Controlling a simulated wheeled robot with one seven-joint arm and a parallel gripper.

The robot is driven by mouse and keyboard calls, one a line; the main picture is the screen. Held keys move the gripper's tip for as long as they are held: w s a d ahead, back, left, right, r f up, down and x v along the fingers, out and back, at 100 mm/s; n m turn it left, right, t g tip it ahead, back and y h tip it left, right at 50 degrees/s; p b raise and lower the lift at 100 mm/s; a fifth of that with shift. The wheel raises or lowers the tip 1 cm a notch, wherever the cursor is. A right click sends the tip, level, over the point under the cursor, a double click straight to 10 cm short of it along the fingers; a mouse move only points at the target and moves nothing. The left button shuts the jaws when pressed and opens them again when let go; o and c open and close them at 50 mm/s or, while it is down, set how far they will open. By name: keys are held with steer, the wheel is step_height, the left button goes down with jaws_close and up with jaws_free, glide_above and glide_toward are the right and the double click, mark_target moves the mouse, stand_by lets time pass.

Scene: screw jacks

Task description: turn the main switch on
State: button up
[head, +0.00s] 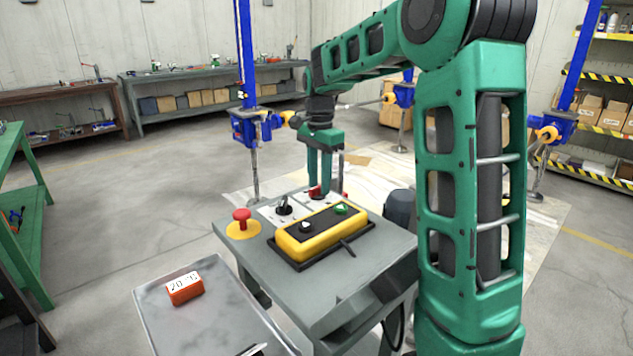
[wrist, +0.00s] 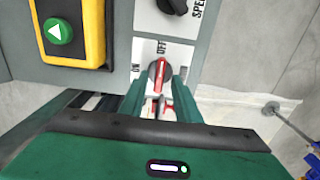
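The main switch (wrist: 159,73) is a red rotary handle on a white plate. In the wrist view its handle stands nearly upright in the picture, in line with the OFF label above it; the ON label is to its left. In the head view the switch (head: 314,192) is at the panel's far edge, partly hidden by my gripper (head: 325,188). In the wrist view my gripper (wrist: 160,88) is open, with one green finger on each side of the handle's lower part and visible gaps. Whether a finger touches the handle I cannot tell.
Beside the switch are a black SPEED knob (head: 284,207), a yellow control box (head: 322,231) with a green button, and a red emergency-stop button (head: 242,219). An orange display block (head: 184,288) sits on the lower tray (head: 215,318). Blue screw jacks (head: 250,125) stand behind.

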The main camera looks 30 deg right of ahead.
jaws_close()
steer(key=shift+n, duration=0.3)
steer(key=n, duration=0.2)
steer(key=shift+w+a+n, duration=0.1)
steer(key=shift+w+n, duration=0.05)
steer(key=shift+n, duration=0.15)
steer(key=n, duration=0.3)
steer(key=shift+w+n, duration=0.1)
steer(key=shift+n, duration=0.2)
steer(key=n, duration=0.5)
steer(key=shift+w+a+r, duration=0.1)
steer(key=shift+a, duration=0.05)
steer(key=n, duration=0.6)
steer(key=shift+a, duration=0.15)
